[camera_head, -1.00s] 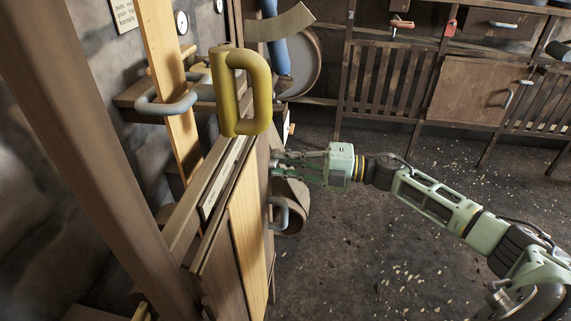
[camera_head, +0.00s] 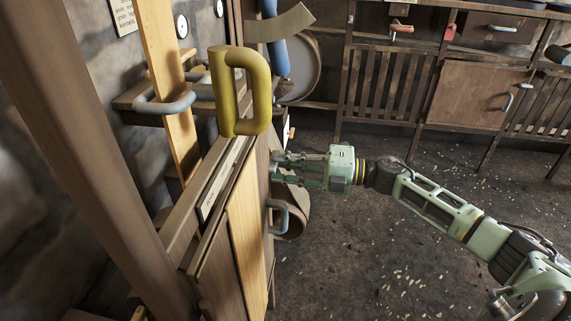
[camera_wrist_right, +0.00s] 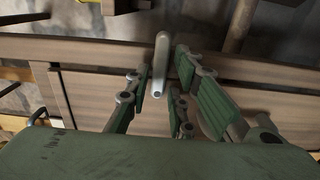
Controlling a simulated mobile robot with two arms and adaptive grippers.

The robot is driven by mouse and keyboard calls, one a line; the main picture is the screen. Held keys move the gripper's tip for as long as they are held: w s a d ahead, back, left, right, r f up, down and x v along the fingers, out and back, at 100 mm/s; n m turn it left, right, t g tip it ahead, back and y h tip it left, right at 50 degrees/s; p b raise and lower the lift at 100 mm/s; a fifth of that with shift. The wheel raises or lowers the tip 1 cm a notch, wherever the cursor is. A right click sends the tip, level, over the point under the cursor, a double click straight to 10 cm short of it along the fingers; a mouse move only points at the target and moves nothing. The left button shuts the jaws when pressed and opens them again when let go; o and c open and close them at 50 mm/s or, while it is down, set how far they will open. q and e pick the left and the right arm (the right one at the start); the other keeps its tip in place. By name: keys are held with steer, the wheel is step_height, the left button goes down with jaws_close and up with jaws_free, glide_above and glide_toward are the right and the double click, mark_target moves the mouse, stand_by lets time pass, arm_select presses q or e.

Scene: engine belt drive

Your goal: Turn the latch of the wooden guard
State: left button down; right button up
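The wooden guard (camera_head: 247,235) is a panel of upright boards left of centre in the head view, with a grey handle (camera_head: 281,218) on its face. My right gripper (camera_head: 275,167) reaches it from the right, near its upper edge. In the right wrist view the guard's planks (camera_wrist_right: 90,95) lie beyond the fingers. A pale metal bar (camera_wrist_right: 160,62), which looks like the latch, points toward the camera between the spread fingers (camera_wrist_right: 163,92). The gripper is open; I cannot tell whether any finger touches the bar. The latch is hidden in the head view. My left gripper is not in view.
A large yellow handle (camera_head: 240,92) stands above the guard, with a grey handle (camera_head: 164,103) to its left. A thick wooden post (camera_head: 85,130) fills the left foreground. A wooden bench with cabinets (camera_head: 476,95) stands at the back right. The floor (camera_head: 370,265) is open.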

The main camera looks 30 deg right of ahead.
steer(key=shift+o, duration=0.8)
steer(key=shift+d, duration=0.1)
steer(key=v, duration=1.1)
steer(key=shift+s+d, duration=0.3)
